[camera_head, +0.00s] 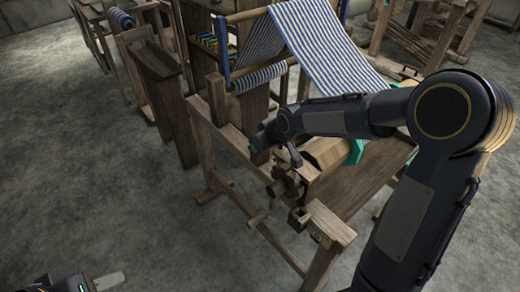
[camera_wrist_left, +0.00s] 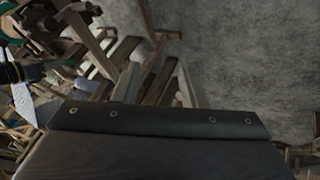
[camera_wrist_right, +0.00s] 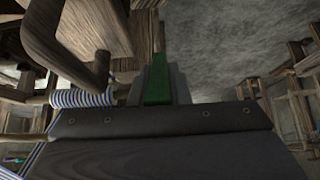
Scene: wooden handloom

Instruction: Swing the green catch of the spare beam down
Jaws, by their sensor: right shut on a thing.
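The green catch (camera_wrist_right: 157,82) shows in the right wrist view as a narrow green bar. It runs up from between the fingers of my right gripper (camera_wrist_right: 157,88), which is shut on it. My left gripper (camera_head: 108,281) is at the bottom left of the head view, away from the loom. In the left wrist view (camera_wrist_left: 158,88) its fingers stand apart with nothing between them. I cannot tell which beam is the spare one.
Blue-and-white striped cloth (camera_head: 325,45) hangs over the loom's upper bars. A wooden roller (camera_head: 325,152) with a green rim lies under my right forearm. Bare floor (camera_head: 90,190) lies to the left.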

